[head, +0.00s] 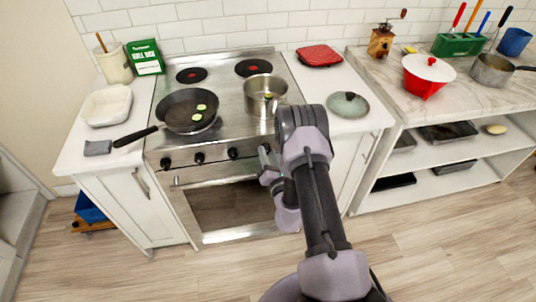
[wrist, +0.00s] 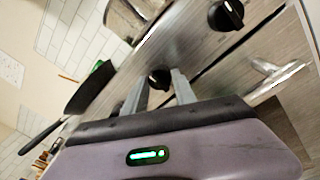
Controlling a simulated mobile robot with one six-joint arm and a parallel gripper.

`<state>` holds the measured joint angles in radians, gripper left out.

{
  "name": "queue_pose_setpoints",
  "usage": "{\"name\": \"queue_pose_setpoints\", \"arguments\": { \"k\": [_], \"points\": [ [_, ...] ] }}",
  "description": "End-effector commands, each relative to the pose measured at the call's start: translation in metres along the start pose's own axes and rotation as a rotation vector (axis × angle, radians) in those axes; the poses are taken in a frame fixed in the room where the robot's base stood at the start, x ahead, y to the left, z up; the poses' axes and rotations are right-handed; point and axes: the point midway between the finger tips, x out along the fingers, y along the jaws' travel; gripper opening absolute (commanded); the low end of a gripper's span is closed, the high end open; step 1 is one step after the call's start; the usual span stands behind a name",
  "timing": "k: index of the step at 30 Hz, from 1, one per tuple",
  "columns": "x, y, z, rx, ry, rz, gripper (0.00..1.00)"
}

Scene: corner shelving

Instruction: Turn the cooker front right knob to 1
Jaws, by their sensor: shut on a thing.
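The cooker (head: 225,110) has a row of black knobs along its front panel. Three of them show left of my gripper in the head view, such as one knob (head: 233,153). My gripper (head: 265,152) is at the panel, right of these. In the wrist view my gripper (wrist: 160,82) is shut on a black knob (wrist: 159,77), one finger on each side. Another knob (wrist: 226,14) with a white mark is free, up and right of it. The held knob is hidden in the head view, and its setting is not readable.
The oven handle (wrist: 268,70) lies close beside my gripper. A glass lid (head: 347,104) lies on the right counter. The floor in front is clear.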

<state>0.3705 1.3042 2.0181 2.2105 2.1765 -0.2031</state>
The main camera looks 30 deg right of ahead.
Motion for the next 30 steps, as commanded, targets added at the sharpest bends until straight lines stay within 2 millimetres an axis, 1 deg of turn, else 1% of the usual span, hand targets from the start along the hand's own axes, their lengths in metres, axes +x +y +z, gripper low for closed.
{"name": "queue_pose_setpoints", "arguments": {
  "k": [5,11,30],
  "points": [
    [0.0004,0.0004,0.0003,0.03,-0.002,0.003,0.0],
    [0.0004,0.0005,-0.0002,0.137,-0.008,0.008,0.0],
    [0.0009,0.0005,0.0,0.716,-0.048,0.033,0.0]
  ]
}}
